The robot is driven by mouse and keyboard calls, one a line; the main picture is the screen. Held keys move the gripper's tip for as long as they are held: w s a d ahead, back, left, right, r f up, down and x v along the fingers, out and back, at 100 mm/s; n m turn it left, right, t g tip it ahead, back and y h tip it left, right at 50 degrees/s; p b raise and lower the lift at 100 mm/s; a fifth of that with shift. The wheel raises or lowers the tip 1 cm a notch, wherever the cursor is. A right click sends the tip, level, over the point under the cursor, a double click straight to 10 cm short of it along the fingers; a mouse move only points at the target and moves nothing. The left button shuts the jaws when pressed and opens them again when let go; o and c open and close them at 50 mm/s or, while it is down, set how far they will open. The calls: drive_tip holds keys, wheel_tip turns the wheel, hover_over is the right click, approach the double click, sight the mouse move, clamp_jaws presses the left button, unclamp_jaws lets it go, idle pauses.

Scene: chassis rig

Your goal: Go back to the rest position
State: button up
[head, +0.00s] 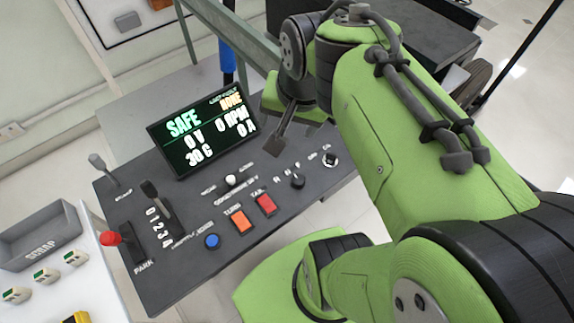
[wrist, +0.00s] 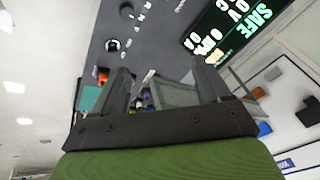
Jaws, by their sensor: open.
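My gripper (head: 284,132) hangs over the back right part of the dark control panel (head: 190,274) in the head view, just right of the display. In the wrist view my gripper (wrist: 165,84) shows two dark fingers spread apart with nothing held between them. The display (head: 203,131) reads SAFE, 0 V, 0 RPM, 30 C and 0 A. My green arm covers the right side of the head view and hides part of the floor behind it.
The panel carries a red-knobbed lever (head: 112,239), a dark lever (head: 152,192), a blue button (head: 211,241), orange (head: 240,221) and red (head: 265,204) switches and a black knob (head: 297,180). A grey SCRAP bin (head: 40,236) stands at left. A green-grey frame (head: 240,35) rises behind the panel.

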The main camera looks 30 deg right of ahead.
drive_tip(key=s+a+f+n+t, duration=0.1)
drive_tip(key=s+a+n, duration=0.4)
drive_tip(key=s+n, duration=0.3)
drive_tip(key=shift+a+n+t, duration=0.15)
drive_tip(key=shift+n+t, duration=0.15)
drive_tip(key=shift+s+r, duration=0.15)
drive_tip(key=shift+r, duration=0.1)
idle(0.5)
